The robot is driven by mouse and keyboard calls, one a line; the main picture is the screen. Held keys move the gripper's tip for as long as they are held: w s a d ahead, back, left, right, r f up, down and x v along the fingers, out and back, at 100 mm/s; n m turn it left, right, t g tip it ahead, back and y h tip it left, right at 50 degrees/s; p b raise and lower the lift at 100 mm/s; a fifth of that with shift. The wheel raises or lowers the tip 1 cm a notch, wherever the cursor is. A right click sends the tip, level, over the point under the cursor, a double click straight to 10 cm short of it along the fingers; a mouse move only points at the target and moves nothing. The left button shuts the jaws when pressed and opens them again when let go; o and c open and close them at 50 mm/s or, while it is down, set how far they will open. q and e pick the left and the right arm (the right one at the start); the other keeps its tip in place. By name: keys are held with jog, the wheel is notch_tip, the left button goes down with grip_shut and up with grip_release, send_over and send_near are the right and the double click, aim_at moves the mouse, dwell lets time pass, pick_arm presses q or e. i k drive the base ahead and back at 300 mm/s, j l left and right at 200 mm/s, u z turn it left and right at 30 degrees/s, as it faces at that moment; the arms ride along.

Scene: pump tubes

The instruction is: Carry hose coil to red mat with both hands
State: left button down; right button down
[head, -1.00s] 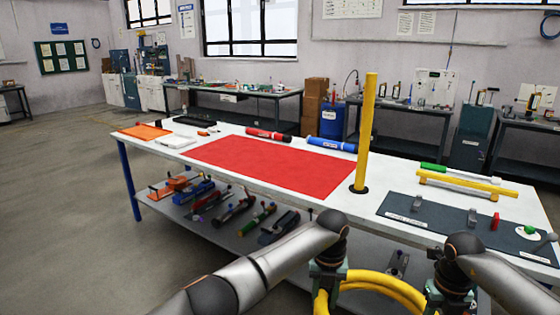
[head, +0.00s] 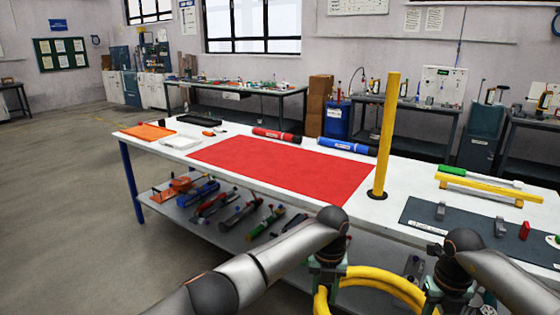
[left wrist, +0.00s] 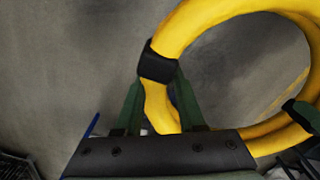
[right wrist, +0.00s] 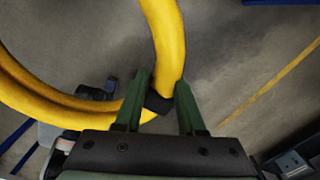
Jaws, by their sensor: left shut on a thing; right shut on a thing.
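The yellow hose coil (head: 382,275) hangs between my two grippers at the bottom of the head view, in front of the table's near edge. My left gripper (head: 328,285) is shut on the coil's left side, by a black band (left wrist: 157,65) seen in the left wrist view. My right gripper (head: 447,292) is shut on the coil's right side, by another black band (right wrist: 159,102) in the right wrist view. The coil's lower part is cut off in the head view. The red mat (head: 282,168) lies flat and bare on the white table, ahead and left of the coil.
A yellow upright post (head: 387,135) stands on the table right of the mat. Red (head: 277,135) and blue (head: 347,146) rolls lie behind the mat. An orange tray (head: 149,132) is at the far left. A dark mat (head: 470,228) with small parts lies at the right.

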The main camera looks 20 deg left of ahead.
aim_at(275, 160)
jog(key=i+j, duration=0.15)
jog(key=j, duration=0.2)
jog(key=i+j, duration=0.15)
jog(key=j, duration=0.25)
jog(key=i+j, duration=0.1)
jog(key=j, duration=0.25)
jog(key=i+j, duration=0.15)
jog(key=j, duration=0.2)
jog(key=i+j, duration=0.15)
jog(key=j, duration=0.25)
jog(key=i+j, duration=0.15)
jog(key=j, duration=0.2)
jog(key=i+j, duration=0.1)
jog(key=j, duration=0.25)
jog(key=i+j, duration=0.15)
jog(key=j, duration=0.25)
jog(key=i, duration=0.65)
